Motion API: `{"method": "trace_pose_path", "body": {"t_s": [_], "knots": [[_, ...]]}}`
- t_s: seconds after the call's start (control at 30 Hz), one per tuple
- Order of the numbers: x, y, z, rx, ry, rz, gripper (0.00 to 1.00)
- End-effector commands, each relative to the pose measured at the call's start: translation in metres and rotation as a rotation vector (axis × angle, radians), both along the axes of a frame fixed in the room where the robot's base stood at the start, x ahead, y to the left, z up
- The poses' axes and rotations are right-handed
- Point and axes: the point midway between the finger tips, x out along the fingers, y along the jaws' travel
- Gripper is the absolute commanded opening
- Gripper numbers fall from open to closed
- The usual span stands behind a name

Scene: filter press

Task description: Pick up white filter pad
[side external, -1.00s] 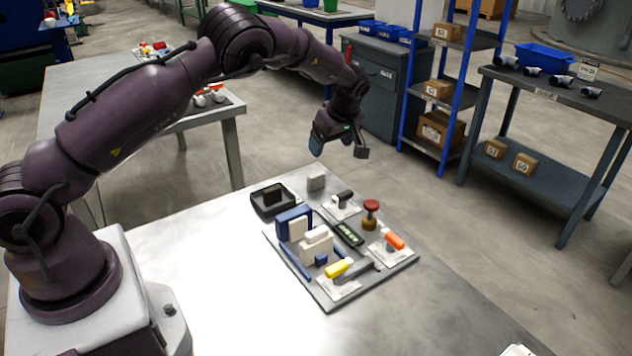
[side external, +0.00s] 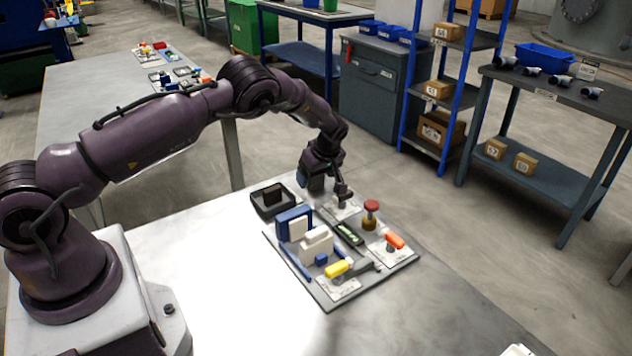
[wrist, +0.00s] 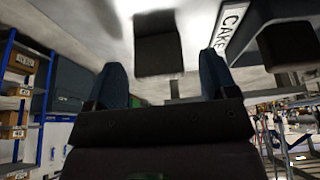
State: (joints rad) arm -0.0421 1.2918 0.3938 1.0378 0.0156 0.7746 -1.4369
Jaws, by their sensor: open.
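Pale upright slabs (side external: 316,243) stand beside a blue frame (side external: 293,216) on the grey board in the side view; I cannot tell which piece is the white filter pad. My gripper (side external: 328,192) is low at the board's far end, pointing down. In the wrist view its two blue-grey fingers (wrist: 162,70) are apart, with a dark, shadowed block (wrist: 158,45) ahead between them. They do not appear to touch it. In the side view my gripper hides the spot where a small pale grey block stood.
A dark tray (side external: 263,208) is close left of my gripper; its CAKE label (wrist: 232,28) shows in the wrist view. A red knob (side external: 371,207), an orange handle (side external: 395,240) and a yellow handle (side external: 338,268) stand on the board (side external: 322,297). The near table is clear.

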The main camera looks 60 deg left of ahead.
Motion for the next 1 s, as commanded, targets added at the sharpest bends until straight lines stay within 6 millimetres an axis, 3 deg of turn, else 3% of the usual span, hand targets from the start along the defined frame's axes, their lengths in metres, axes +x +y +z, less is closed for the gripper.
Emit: {"method": "trace_pose_path", "body": {"t_s": [0.17,0.27,0.4,0.43,0.77,1.0], "knots": [[0.0,0.0,0.0,0.0,-0.001,0.0,0.79],[0.0,0.0,0.0,0.0,-0.001,0.0,0.6],[0.0,0.0,0.0,0.0,0.0,0.0,0.28],[0.0,0.0,0.0,0.0,0.0,0.0,0.26],[0.001,0.0,0.003,0.0,-0.001,0.0,0.26],[0.001,0.0,0.03,0.001,-0.004,0.0,0.26]]}}
